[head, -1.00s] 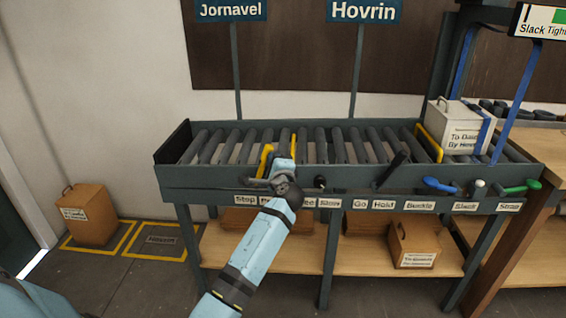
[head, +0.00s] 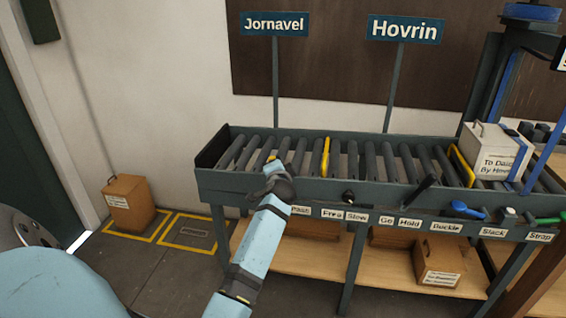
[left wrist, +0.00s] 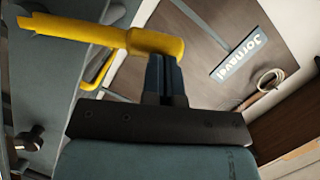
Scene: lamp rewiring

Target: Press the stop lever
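The conveyor bench (head: 390,187) carries a row of labels along its front. The stop label is hidden behind my left arm in the head view. A yellow lever (head: 273,158) shows only as a small patch above my left gripper (head: 272,168). In the left wrist view the yellow lever (left wrist: 95,33) lies across the fingertips of my left gripper (left wrist: 160,62). The fingers are together, with their tips at the lever's thick end. They look in contact with it, not clearly around it. My right gripper is not in view.
A yellow bar (head: 325,157) stands across the rollers. A black knob (head: 348,197), black lever (head: 424,188), blue handle (head: 467,210) and green handle (head: 548,220) line the bench front. A white box (head: 493,152) sits on the right rollers. A brown box (head: 130,203) stands on the floor at left.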

